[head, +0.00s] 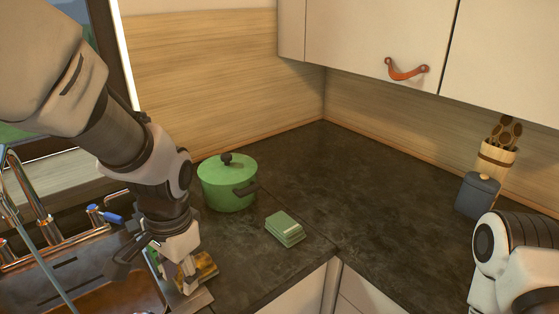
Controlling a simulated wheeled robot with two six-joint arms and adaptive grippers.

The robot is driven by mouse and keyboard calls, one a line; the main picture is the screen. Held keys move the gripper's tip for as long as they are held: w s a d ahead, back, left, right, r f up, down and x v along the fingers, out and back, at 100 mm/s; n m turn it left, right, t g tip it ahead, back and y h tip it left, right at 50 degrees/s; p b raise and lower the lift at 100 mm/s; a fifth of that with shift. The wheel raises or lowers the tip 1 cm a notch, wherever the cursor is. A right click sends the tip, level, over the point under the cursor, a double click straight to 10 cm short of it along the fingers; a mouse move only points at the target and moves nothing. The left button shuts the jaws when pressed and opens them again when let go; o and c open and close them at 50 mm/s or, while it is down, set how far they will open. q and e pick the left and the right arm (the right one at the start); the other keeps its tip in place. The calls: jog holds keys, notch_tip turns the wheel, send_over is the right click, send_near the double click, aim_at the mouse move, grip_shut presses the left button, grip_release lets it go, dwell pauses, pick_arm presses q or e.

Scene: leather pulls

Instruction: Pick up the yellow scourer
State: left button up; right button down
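A yellow and dark-green piece, which looks like the yellow scourer (208,266), lies at the counter's edge beside the sink, low in the head view. My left gripper (184,274) points down right at it, and its fingers cover part of the piece. Whether the fingers are closed on it or only beside it cannot be seen. My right arm shows at the lower right edge; its gripper is out of view.
A green lidded pot (226,188) and a stack of green pads (285,229) stand right of my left gripper. The sink (110,285) with taps is at left. A blue-grey canister (477,195) and a utensil holder (494,164) stand at right. The middle counter (365,205) is clear.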

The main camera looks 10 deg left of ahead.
pick_arm(q)
jog(key=w+a+r+m+p, duration=0.1)
jog(key=w+a+r+m, duration=0.25)
jog(key=w, duration=0.35)
jog(key=p, duration=0.2)
send_near(204, 262)
jog(key=shift+m+h, duration=0.25)
jog(key=shift+h, duration=0.15)
jog(key=s+a, duration=0.1)
jog(key=a+f, duration=0.1)
jog(key=a, duration=0.1)
jog(key=s+a+f, duration=0.1)
jog(key=shift+s+a+f, duration=0.1)
jog(key=shift+s+a, duration=0.1)
jog(key=shift+s, duration=0.1)
notch_tip(204, 262, down, 7)
jog(key=shift+w+a+f+p, duration=0.1)
jog(key=shift+w+f+p, duration=0.05)
jog(key=shift+p, duration=0.15)
jog(key=shift+w+f, duration=0.1)
pick_arm(e)
jog(key=r, duration=0.2)
jog(key=w+r, duration=0.1)
jog(key=r, duration=0.1)
jog(key=shift+a+r, duration=0.1)
jog(key=shift+r, duration=0.2)
pick_arm(q)
grip_shut()
pick_arm(e)
jog(key=shift+s, duration=0.1)
